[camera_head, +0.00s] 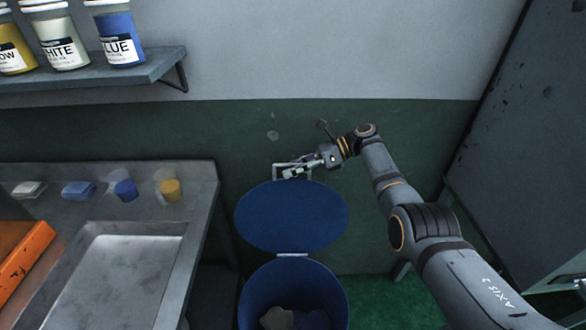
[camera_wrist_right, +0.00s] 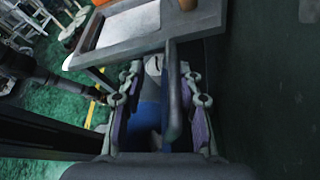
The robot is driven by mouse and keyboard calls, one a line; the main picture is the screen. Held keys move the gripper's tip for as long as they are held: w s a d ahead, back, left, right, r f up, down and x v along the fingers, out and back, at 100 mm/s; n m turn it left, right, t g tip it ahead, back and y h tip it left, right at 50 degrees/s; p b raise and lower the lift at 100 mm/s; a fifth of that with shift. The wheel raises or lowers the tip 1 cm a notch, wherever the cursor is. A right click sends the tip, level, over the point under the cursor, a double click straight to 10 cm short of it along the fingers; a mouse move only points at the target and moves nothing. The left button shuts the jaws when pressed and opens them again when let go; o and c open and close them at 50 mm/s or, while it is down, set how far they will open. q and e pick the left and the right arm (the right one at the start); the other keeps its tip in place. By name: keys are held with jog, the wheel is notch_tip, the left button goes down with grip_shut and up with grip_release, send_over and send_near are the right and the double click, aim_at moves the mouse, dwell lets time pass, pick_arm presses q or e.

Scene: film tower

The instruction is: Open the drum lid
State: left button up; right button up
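The blue drum (camera_head: 258,302) stands on the floor at the bottom middle of the head view, its mouth uncovered. Its round blue lid (camera_head: 292,218) is raised on the hinge at the rim, tilted up toward the wall. A pale handle (camera_head: 278,172) sticks out at the lid's upper edge. My right gripper (camera_head: 294,172) is at this handle. In the right wrist view its fingers (camera_wrist_right: 160,110) are apart, with the grey handle bar (camera_wrist_right: 173,95) between them. I cannot tell whether they touch it. My left gripper is not in view.
A metal sink counter (camera_head: 200,190) stands left of the drum, with small blocks and cups along its back. A wall shelf (camera_head: 120,75) holds paint jars above. A tall grey cabinet (camera_head: 530,160) stands at right. Some lumps (camera_head: 278,318) lie inside the drum.

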notch_tip(320, 180, up, 10)
dwell(0.4)
